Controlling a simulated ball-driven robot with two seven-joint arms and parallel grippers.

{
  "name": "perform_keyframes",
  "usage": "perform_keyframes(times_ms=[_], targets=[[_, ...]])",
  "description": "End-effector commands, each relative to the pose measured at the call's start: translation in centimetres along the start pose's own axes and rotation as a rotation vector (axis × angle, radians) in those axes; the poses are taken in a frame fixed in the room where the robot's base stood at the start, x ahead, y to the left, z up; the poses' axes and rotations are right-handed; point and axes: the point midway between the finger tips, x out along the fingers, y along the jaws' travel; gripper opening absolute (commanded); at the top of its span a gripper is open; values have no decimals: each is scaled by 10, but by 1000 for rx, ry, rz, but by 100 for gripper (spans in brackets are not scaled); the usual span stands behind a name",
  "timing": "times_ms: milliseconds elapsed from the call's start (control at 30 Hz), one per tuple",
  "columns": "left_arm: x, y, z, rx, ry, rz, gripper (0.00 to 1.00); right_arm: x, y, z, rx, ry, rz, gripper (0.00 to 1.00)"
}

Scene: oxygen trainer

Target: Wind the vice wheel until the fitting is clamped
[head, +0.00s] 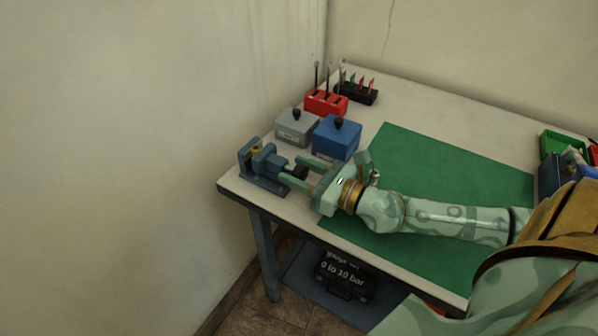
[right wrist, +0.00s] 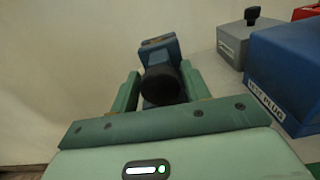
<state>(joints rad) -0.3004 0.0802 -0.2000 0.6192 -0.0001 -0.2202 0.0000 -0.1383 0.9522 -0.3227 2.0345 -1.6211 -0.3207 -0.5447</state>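The blue vice (head: 262,166) stands at the table's left corner. A small brass fitting (head: 256,150) shows at its jaws; I cannot tell how tightly it sits there. The black wheel (head: 300,172) is on the vice's right side. My right gripper (head: 297,172) reaches in from the right, one finger on each side of the wheel. In the right wrist view the wheel (right wrist: 162,84) lies between the fingertips (right wrist: 160,80), very close to both; whether they press on it is unclear. The vice body (right wrist: 160,50) shows behind it. My left gripper is out of view.
A grey box (head: 296,127) and a blue box (head: 336,138) with black knobs stand just behind the gripper. A red tool holder (head: 326,103) and a black rack (head: 358,93) are farther back. A green mat (head: 440,165) covers the middle. The wall is close on the left.

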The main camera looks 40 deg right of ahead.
Motion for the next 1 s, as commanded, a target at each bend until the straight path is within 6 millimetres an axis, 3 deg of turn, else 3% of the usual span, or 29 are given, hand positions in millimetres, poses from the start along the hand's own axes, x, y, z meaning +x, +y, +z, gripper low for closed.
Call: perform_keyframes(times_ms=[433, 567, 833, 1000], targets=[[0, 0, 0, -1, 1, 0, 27, 0, 0, 0, -2, 0, 0, 59], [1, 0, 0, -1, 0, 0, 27, -9, -1, -2, -3, 5, -1, 59], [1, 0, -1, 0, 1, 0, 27, -60, 1, -1, -3, 9, 4, 59], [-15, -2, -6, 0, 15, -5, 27, -102, 0, 3, -4, 6, 0, 59]])
